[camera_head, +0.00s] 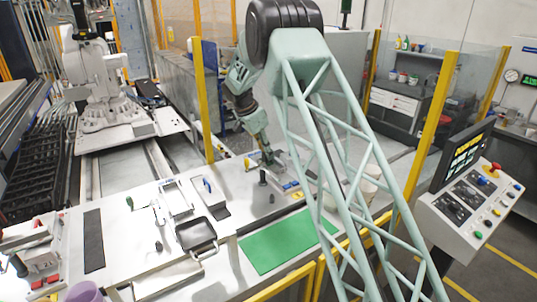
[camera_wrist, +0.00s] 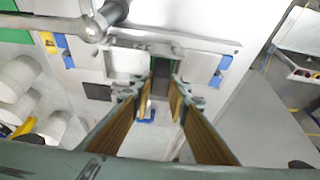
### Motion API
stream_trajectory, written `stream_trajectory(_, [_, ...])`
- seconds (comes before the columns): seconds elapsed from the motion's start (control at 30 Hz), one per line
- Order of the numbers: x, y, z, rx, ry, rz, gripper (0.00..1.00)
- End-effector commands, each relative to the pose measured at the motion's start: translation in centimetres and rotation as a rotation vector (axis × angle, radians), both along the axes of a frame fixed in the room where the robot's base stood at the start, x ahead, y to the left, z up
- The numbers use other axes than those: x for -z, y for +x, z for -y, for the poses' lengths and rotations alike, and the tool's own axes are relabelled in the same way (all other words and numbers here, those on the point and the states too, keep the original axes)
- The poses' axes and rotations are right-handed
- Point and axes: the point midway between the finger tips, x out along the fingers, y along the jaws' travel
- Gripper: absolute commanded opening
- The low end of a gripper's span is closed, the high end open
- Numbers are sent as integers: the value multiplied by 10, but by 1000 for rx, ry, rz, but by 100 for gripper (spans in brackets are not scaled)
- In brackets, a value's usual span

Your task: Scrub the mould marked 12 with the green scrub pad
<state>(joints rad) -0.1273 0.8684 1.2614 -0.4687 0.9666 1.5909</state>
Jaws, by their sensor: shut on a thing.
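My gripper (camera_head: 268,160) is low over the far part of the white bench, beyond the green mat. In the wrist view its two fingers (camera_wrist: 161,82) are closed on a narrow dark grey block with green at its far end, which looks like the green scrub pad (camera_wrist: 176,50). A pale metal fixture (camera_wrist: 205,68) with recessed panels and blue pieces at its sides lies below the fingers. No number 12 is readable, so I cannot tell which part is the mould. I cannot tell whether the pad touches the fixture.
A green mat (camera_head: 285,243) lies on the near bench. A black tray (camera_head: 197,234) and a metal frame (camera_head: 172,197) are left of it. A black upright post (camera_head: 263,177) stands near my gripper. White tubs (camera_head: 369,186) stand to the right. A control console (camera_head: 466,195) is at far right.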

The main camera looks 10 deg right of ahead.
Motion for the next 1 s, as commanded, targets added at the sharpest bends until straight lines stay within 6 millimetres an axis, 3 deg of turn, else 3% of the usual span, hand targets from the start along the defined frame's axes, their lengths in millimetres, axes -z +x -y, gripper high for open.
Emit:
stream_trajectory(0.5, [3,0,-1,1,1,-2,7])
stream_trajectory(1.0, [3,-19,7,2,0,-5,7])
